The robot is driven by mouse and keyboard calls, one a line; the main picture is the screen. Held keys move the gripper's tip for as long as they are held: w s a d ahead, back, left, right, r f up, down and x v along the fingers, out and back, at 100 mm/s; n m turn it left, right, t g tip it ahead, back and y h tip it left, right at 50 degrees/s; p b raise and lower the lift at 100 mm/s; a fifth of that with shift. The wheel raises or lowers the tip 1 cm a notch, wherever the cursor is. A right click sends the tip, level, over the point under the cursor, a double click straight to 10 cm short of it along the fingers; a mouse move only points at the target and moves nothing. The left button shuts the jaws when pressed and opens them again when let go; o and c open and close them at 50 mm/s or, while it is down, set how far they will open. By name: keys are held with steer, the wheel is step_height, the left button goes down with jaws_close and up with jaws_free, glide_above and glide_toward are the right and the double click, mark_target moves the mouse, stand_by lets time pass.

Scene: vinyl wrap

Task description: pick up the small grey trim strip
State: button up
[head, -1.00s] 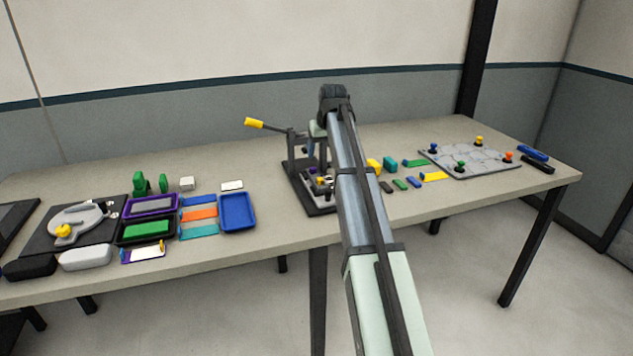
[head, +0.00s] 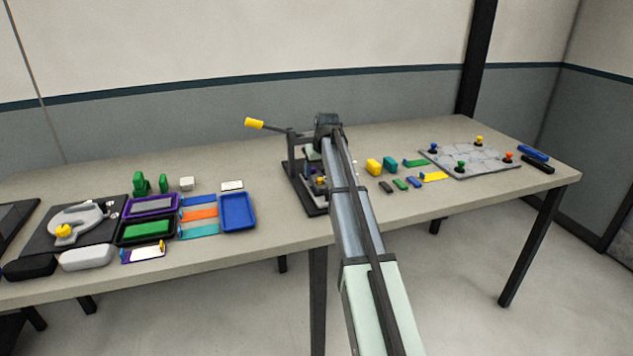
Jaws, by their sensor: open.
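The small grey trim strip (head: 386,187) lies flat on the table, dark grey, at the left end of a short row of small strips. My gripper (head: 313,156) hangs at the far end of my arm, above and in front of the lever press, to the left of the grey strip and apart from it. It is open, but its fingertips are mostly hidden by the arm and blend with the press behind. Nothing shows held in it.
Green (head: 400,184) and blue (head: 414,182) strips lie just right of the grey one, with a yellow piece (head: 434,177) beyond. Yellow (head: 374,167) and teal (head: 390,164) blocks stand behind. The press (head: 316,209) with its raised yellow-tipped lever (head: 254,123) stands left.

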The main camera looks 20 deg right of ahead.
mark_target(316, 177)
steer(key=x, duration=0.3)
steer(key=shift+w+f, duration=0.1)
steer(key=shift+f, duration=0.15)
steer(key=c, duration=1.2)
steer(key=shift+o, duration=0.2)
steer(key=shift+r, duration=0.1)
